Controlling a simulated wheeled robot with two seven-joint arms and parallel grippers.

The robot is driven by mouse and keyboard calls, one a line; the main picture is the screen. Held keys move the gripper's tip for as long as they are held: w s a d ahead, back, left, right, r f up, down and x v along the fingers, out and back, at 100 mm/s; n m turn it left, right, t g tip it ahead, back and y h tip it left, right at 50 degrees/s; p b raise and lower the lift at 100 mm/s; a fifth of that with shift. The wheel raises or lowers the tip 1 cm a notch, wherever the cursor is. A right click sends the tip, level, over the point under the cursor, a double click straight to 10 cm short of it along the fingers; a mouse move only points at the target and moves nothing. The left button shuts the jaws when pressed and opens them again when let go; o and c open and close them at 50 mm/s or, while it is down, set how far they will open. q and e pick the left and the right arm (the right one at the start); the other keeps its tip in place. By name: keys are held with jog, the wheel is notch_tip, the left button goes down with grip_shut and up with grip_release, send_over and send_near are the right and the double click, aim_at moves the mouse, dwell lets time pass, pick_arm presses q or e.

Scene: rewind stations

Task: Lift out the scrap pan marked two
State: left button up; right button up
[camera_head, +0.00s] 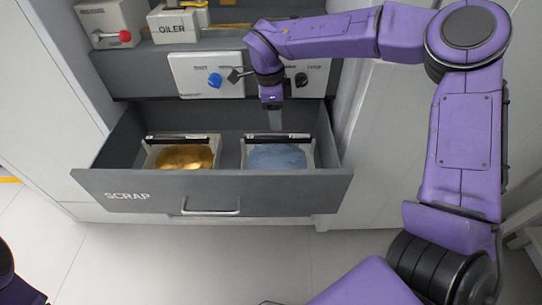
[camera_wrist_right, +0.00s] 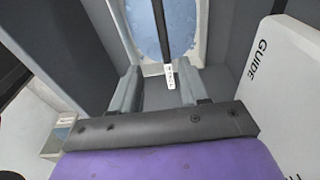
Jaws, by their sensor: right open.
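Two scrap pans sit side by side in the open drawer marked SCRAP (camera_head: 270,194). The left pan (camera_head: 150,160) holds gold-coloured scrap, the right pan (camera_head: 246,158) holds blue scrap. Each has a dark bar along its back edge; I cannot read which is marked two. My right gripper (camera_head: 275,120) points down, open and empty, just above the back of the right pan. In the right wrist view the open fingers (camera_wrist_right: 157,88) straddle the line of the dark bar (camera_wrist_right: 160,30), which bears a small white label (camera_wrist_right: 170,75). My left gripper is out of view.
A white panel with a blue knob (camera_head: 214,80) and a black knob (camera_head: 301,80) stands behind the drawer, close to my right wrist. A box marked OILER (camera_head: 172,27) and a box with a red knob (camera_head: 112,22) stand on the shelf above. The floor in front is clear.

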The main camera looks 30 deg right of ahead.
aim_at(278, 136)
jog(key=f+b, duration=0.1)
jog(key=f, duration=0.2)
jog(key=d+f+b, duration=0.1)
jog(key=f, duration=0.3)
jog(key=f+b, duration=0.1)
jog(key=f, duration=0.3)
jog(key=shift+d, duration=0.2)
grip_shut()
dwell(0.9)
